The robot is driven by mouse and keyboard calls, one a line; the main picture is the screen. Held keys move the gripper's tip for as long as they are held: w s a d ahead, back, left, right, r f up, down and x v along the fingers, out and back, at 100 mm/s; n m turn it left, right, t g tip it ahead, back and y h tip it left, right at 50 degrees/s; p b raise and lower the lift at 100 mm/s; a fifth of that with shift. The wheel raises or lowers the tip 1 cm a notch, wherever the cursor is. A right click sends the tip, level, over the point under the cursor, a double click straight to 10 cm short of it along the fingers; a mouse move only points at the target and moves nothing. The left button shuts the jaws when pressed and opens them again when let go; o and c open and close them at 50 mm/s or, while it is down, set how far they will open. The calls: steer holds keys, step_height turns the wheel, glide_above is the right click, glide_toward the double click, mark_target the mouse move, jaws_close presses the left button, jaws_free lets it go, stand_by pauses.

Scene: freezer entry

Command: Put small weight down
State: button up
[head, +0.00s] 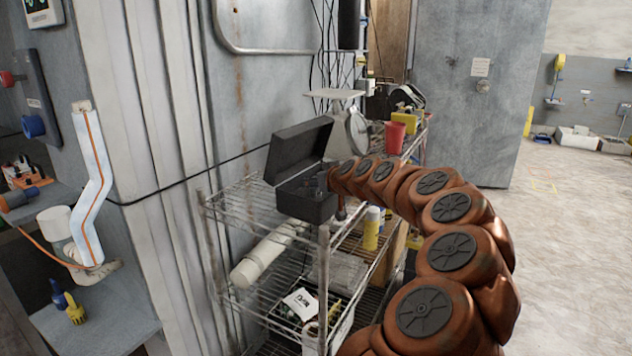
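An open dark grey case (306,205) with its lid tilted up stands on the top shelf of the wire rack (240,203). My copper-coloured arm reaches in from the lower right, and its end is at the case. My gripper (318,184) is a small dark shape at the case's opening, against the dark interior. Whether its fingers are open or shut does not show. I cannot make out a small weight; the case walls and my arm hide much of that spot.
A scale (352,125) with a flat pan and round dial stands behind the case, with a red cup (395,138) to its right. A white cylinder (268,254) and a yellow bottle (371,229) sit lower on the rack. Open floor (565,250) lies to the right.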

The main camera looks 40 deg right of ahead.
steer(key=shift+r, duration=0.15)
steer(key=shift+s+r, duration=0.1)
steer(key=b+v, duration=0.1)
steer(key=v, duration=1)
steer(key=shift+s, duration=0.3)
steer(key=shift+a+r, duration=0.1)
steer(key=shift+r, duration=0.05)
